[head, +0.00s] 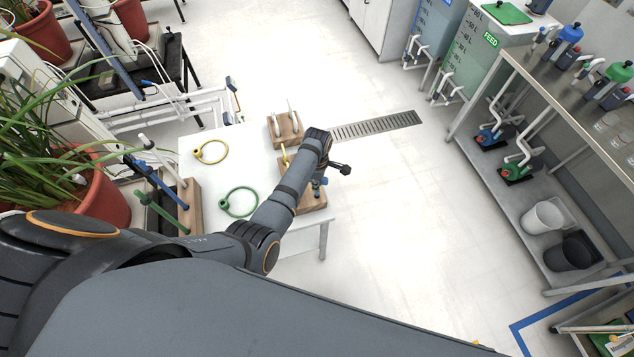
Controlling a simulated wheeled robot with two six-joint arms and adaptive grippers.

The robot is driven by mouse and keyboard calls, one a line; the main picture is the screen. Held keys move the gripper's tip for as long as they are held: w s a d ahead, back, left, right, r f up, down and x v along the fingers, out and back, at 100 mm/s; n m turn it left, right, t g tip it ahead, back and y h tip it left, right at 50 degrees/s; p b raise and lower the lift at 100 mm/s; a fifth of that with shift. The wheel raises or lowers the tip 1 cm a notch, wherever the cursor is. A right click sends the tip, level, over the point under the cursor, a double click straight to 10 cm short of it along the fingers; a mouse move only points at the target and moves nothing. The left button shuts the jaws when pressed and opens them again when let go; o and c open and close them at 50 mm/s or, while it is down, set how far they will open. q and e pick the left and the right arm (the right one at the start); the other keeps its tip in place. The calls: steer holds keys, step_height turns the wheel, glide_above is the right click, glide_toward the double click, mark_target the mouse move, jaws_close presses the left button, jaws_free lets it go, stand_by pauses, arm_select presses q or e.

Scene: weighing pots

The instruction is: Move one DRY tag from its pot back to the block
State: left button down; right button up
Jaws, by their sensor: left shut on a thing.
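My left gripper (330,160) reaches over the right edge of the white table (215,175). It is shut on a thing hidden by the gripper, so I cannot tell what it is. A wooden block (273,138) with two upright pale pieces (292,110) stands at the table's far edge. A second wooden block (318,204) is under my left arm; a yellow piece (284,156) and a blue piece (323,183) show there. A potted plant (108,203) with long green leaves stands at left. No lettering is readable on any tag. My right gripper is not in view.
A yellow ring (224,147) and a green ring (222,206) lie on the table. A wooden stand (192,195) with blue and green handles is at its left. Shelving with a white bucket (541,219) lines the right; the floor between is clear.

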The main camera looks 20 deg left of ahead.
mark_target(317, 195)
arm_select(q)
steer(key=shift+f+b, duration=1.85)
steer(key=shift+f, duration=0.7)
steer(key=c, duration=1.3)
jaws_free()
step_height(317, 195, up, 12)
steer(key=shift+r, duration=0.1)
